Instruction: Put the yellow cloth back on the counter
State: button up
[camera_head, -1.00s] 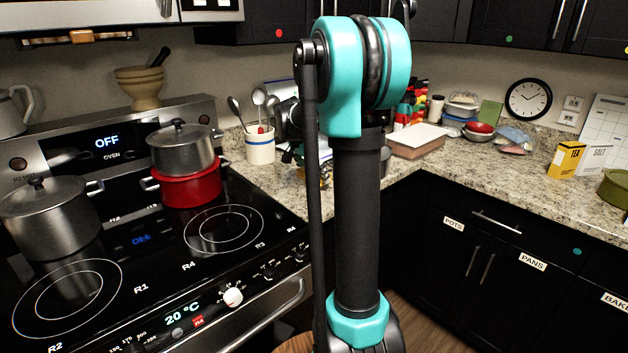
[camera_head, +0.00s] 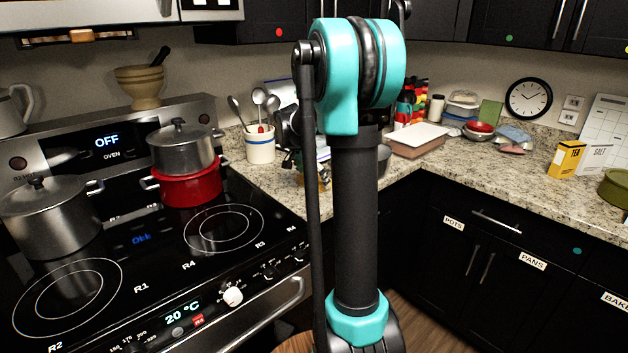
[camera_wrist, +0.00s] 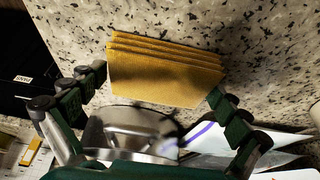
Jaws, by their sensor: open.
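The yellow cloth (camera_wrist: 165,72) is folded in several layers and shows in the wrist view at the speckled counter (camera_wrist: 260,45). My gripper (camera_wrist: 158,83) is open, with one finger at the left of the cloth and the other at its lower right. The right fingertip is close to the cloth's edge; I cannot tell whether it touches. The cloth's lower side is in shadow, and its contact with the counter is not clear. In the head view my arm hides most of this area.
A shiny metal object (camera_wrist: 130,128) lies just below the cloth in the wrist view. A white utensil crock (camera_head: 260,147) stands left of my arm, beside the stove. A pinkish tray (camera_head: 417,141) stands to the right. The right-hand counter (camera_head: 490,170) has bare room at its front.

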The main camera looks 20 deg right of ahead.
jog(key=v, duration=1.2)
